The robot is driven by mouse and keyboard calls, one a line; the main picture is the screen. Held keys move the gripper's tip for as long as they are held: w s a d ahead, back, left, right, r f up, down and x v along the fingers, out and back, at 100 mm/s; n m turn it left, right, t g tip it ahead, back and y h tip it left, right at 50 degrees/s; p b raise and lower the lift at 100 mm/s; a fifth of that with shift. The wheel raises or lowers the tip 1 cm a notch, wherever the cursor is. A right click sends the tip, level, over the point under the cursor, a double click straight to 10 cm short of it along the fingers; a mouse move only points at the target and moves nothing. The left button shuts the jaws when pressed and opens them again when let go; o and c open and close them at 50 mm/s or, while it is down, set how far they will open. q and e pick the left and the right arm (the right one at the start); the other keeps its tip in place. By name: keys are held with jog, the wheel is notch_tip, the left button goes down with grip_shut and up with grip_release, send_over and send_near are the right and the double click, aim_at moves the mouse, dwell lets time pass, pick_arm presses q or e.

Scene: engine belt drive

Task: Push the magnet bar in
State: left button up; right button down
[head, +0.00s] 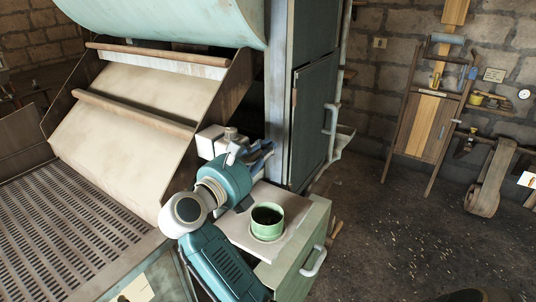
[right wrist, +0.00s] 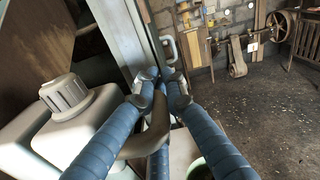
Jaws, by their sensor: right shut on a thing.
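My right gripper (head: 262,150) is beside the tall green machine column, in front of pale block-shaped housings. In the right wrist view its blue fingers (right wrist: 164,78) close around a curved grey-brown handle (right wrist: 155,132), which seems to be the magnet bar's handle. The bar itself is mostly hidden by the fingers and arm, so I cannot tell how far it is in. A pale housing with a ribbed round knob (right wrist: 65,94) stands just left of the fingers. My left gripper is not in view.
A green door with a handle (head: 331,118) is close on the right. A slatted grate (head: 65,235) lies at left. The floor at right is open.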

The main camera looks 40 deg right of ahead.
jog(key=shift+r, duration=0.35)
jog(key=c, duration=1.8)
grip_release()
jog(key=shift+w, duration=0.15)
jog(key=shift+o, duration=0.2)
jog(key=shift+f, duration=0.25)
notch_tip(320, 180, up, 10)
